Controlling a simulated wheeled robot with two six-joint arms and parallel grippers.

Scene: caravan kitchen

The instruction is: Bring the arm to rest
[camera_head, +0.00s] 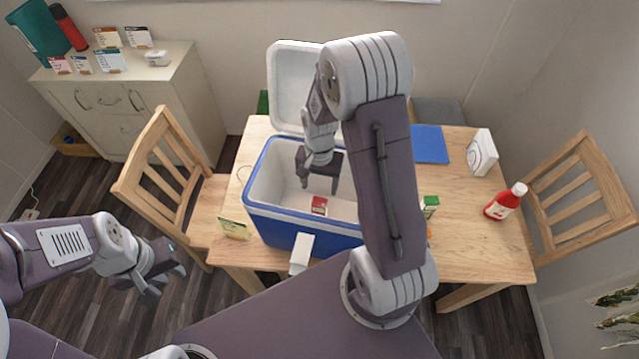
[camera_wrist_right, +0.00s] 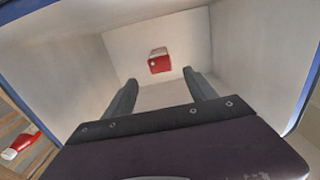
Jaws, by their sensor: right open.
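My right arm reaches over the table, and my right gripper (camera_head: 320,184) is inside the open blue and white cooler (camera_head: 300,229), fingers pointing down. In the right wrist view my right gripper (camera_wrist_right: 160,90) is open with nothing between its fingers. A small red and white box (camera_head: 319,205) lies on the cooler floor, apart from the fingers; it also shows beyond them in the right wrist view (camera_wrist_right: 159,61). My left gripper (camera_head: 165,280) hangs over the floor at the left, away from the table. Its fingers look apart and empty.
The cooler's lid (camera_head: 290,85) stands open at the back. On the wooden table (camera_head: 470,245) are a red bottle (camera_head: 505,202), a white box (camera_head: 481,153), a blue mat (camera_head: 429,144), a green carton (camera_head: 430,205) and a small card (camera_head: 234,229). Chairs stand left (camera_head: 160,175) and right (camera_head: 585,195).

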